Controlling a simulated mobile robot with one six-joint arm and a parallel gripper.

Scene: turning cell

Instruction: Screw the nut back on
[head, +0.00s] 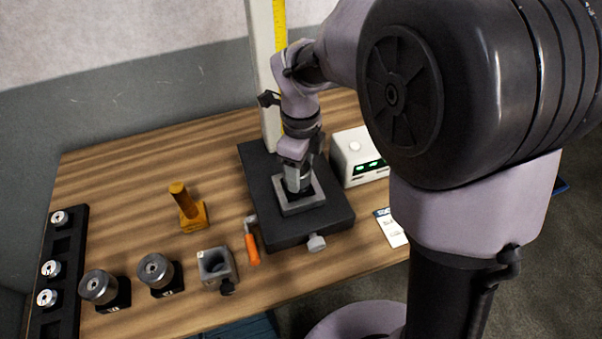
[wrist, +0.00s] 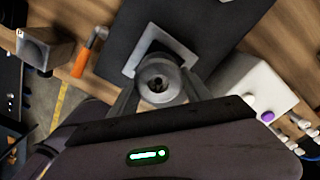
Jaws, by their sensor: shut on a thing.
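My gripper (head: 297,178) points down over a grey square plate (head: 318,201) on a black base. In the wrist view its two fingers (wrist: 160,90) are shut on a round grey metal piece with a dark centre hole, which I take for the nut (wrist: 152,71). The nut sits over the middle of the square plate (wrist: 133,62). Whether it rests on the plate or on a thread, I cannot tell; its underside is hidden. In the head view the fingers mostly hide the nut.
A white box with a green display (head: 351,152) stands right of the black base (head: 262,200). A tall column rises behind.

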